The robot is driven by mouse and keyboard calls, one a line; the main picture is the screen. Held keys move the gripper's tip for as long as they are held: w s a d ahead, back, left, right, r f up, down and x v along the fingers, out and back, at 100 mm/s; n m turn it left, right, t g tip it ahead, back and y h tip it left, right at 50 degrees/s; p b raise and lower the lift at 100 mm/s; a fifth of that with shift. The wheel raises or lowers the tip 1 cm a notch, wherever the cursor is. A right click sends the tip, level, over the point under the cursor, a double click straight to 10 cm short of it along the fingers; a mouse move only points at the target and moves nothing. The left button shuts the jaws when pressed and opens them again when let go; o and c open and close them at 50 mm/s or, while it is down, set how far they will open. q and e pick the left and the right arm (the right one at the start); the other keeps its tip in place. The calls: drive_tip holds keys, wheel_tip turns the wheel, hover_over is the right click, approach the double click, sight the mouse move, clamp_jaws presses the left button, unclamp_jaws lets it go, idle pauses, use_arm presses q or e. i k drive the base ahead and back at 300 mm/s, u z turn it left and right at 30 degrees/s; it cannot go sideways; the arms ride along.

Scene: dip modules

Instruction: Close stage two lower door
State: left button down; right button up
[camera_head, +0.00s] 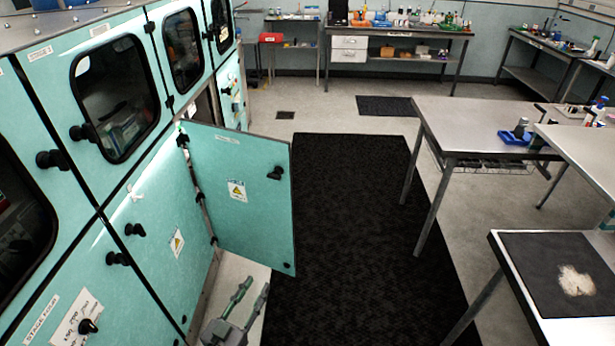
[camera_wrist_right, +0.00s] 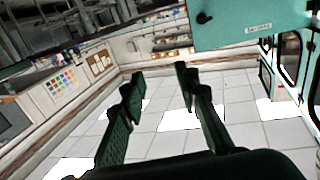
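One teal lower door (camera_head: 237,190) of the cabinet row stands wide open, swung out over the floor from hinges on its left edge. It has a black knob (camera_head: 275,173) and a yellow warning sticker; its label is too small to read. The door also shows at the upper right of the right wrist view (camera_wrist_right: 235,20). My right gripper (camera_head: 253,286) is low, just below the door's bottom edge in the head view, apart from it. Its two fingers are spread and empty in the wrist view (camera_wrist_right: 155,100). My left gripper is not in view.
The teal cabinet (camera_head: 158,228) beside the opening has its other visible doors shut, with protruding black knobs. A dark floor mat (camera_head: 350,220) lies right of the open door. Metal tables (camera_head: 480,120) stand farther right. The floor between is clear.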

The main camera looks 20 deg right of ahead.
sight(260, 229)
drive_tip(key=i, duration=0.95)
